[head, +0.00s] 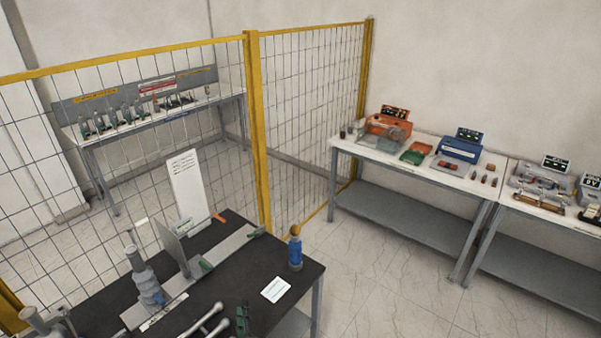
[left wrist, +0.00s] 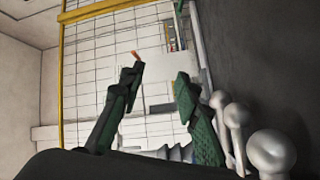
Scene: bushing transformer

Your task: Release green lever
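Two small green parts sit on the grey rail on the black table in the head view, one near the middle (head: 205,265) and one at the far end (head: 258,231). I cannot tell for sure which is the green lever. My left gripper (head: 243,318) shows as dark green fingers low in the head view, right of the silver ball-ended rods. In the left wrist view its two green fingers (left wrist: 160,85) are apart, with nothing visible between them. The green lever cannot be made out there. My right gripper is not in view.
The black table (head: 228,235) holds a grey ribbed bushing (head: 146,275), an upright plate, a blue bottle-like object (head: 295,250) and a white card (head: 276,289). Silver ball-ended rods (left wrist: 270,152) stand close right of the left fingers. Yellow-framed mesh fencing (head: 256,130) runs behind.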

